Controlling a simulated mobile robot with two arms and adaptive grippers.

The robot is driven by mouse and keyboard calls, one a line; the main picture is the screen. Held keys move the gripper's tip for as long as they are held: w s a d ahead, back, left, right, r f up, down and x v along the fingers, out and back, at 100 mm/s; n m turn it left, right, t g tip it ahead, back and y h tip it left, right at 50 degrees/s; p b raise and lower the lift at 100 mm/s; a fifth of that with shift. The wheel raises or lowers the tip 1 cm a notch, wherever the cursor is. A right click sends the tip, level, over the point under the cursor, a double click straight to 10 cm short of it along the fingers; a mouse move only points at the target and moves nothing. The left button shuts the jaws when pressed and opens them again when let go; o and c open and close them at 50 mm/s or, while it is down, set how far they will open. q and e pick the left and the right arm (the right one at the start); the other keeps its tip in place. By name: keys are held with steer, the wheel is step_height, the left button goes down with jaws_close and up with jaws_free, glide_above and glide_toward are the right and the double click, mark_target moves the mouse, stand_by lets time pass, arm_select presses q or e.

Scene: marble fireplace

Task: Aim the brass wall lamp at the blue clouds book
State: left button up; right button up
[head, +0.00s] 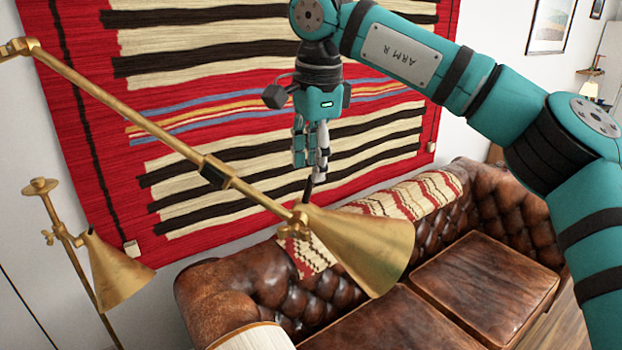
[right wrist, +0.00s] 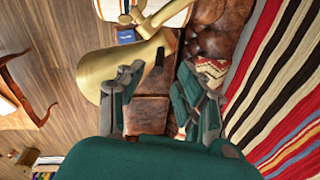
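The brass wall lamp's long arm (head: 130,115) slants down from the upper left to its cone shade (head: 365,245), which hangs over the leather sofa. The shade also shows in the right wrist view (right wrist: 95,75). A short dark handle (head: 308,189) stands up by the shade's joint. My right gripper (head: 311,172) is above that handle, fingers pointing down. In the right wrist view its fingers are apart, with the dark handle ahead between them. A small blue item (right wrist: 125,36), possibly the blue clouds book, is partly hidden behind the lamp. My left gripper is not in view.
A second brass lamp (head: 115,275) stands at the left. The brown leather sofa (head: 490,285) with a patterned throw (head: 395,197) lies below. A striped red rug (head: 190,190) hangs on the wall close behind my gripper. Wooden floor (right wrist: 50,60) shows in the wrist view.

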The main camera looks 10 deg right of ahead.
mark_target(310, 182)
step_height(310, 182, down, 4)
steer(key=shift+w+a+r+p, duration=0.15)
steer(key=shift+r+p, duration=0.1)
steer(key=shift+p, duration=0.15)
steer(key=shift+f, duration=0.3)
steer(key=shift+w+f, duration=0.1)
steer(key=shift+f, duration=0.1)
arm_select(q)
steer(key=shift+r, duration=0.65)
arm_select(e)
jaws_close()
